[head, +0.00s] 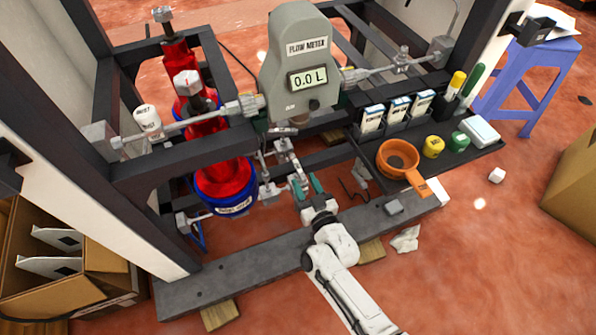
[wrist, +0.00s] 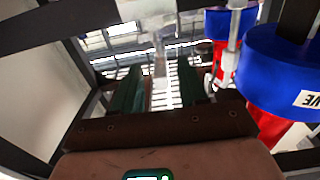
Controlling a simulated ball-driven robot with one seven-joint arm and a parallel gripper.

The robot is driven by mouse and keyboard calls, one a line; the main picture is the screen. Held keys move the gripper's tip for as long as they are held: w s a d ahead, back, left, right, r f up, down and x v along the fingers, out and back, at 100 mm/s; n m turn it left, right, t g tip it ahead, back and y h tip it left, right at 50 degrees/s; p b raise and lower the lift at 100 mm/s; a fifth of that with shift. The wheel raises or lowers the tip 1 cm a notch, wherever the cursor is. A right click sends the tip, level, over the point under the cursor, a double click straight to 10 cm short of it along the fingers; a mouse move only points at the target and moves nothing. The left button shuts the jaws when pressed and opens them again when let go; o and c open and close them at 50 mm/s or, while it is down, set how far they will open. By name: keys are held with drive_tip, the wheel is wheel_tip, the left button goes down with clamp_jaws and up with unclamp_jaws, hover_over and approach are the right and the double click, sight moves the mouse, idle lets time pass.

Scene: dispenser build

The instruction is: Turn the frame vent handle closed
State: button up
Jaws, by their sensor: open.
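My gripper (head: 306,186) reaches in under the flow meter, over the frame's front beam. Its two green fingers are apart. A pale metal lever (head: 297,165) runs down from the fittings below the meter to between or just beside the fingers. It looks like the vent handle, but I see no label on it. In the wrist view, my gripper (wrist: 160,85) is open with a pale upright metal piece (wrist: 159,58) in line with the gap. I cannot tell whether the fingers touch it. The handle's lower end is partly hidden by the fingers.
The flow meter (head: 300,62), reading 0.0 L, hangs above. Red bottles with a blue collar (head: 228,203) stand left of my gripper, and the collar is close in the wrist view (wrist: 275,72). A dark tray (head: 455,150) with an orange funnel (head: 398,158) is at the right.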

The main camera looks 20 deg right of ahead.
sight(299, 171)
drive_tip(key=shift+w+b, duration=0.6)
drive_tip(key=shift+w, duration=2)
drive_tip(key=shift+c, duration=0.2)
clamp_jaws()
